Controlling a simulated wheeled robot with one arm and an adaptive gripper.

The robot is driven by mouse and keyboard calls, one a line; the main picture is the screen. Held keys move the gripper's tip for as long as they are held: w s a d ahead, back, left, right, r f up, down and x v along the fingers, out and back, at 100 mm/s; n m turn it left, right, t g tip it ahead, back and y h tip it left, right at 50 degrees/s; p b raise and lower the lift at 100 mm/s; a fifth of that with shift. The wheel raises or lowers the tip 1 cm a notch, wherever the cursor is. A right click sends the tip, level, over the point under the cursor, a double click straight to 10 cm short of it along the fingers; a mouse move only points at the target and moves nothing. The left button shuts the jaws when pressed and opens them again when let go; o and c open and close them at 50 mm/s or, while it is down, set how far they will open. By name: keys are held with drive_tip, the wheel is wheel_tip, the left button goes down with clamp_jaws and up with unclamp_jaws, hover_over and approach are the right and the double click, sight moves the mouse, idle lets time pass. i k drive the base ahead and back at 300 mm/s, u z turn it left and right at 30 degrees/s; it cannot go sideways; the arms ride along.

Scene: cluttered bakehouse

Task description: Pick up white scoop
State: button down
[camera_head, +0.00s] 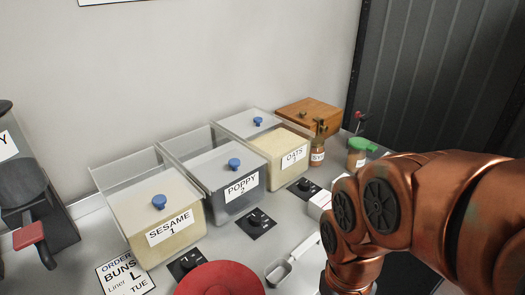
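The white scoop (279,272) lies on the grey worktop (226,253) at the lower middle, right of a round red thing. Its bowl is toward the lower left and its pale handle points up and right, ending close to my copper arm. My arm comes in from the right and bends down out of the bottom edge, just right of the scoop. My gripper itself is out of the picture, so its fingers and anything in them are hidden.
Clear bins labelled SESAME (170,228), POPPY (242,184) and OATS (293,157) stand along the wall. A red round thing (220,280) and an order card (126,277) lie in front. A wooden box (309,113) and green-lidded jar (357,155) stand behind my arm.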

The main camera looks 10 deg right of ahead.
sight(275, 275)
drive_tip(key=u, duration=2.65)
drive_tip(key=k, duration=1)
drive_tip(key=z, duration=0.35)
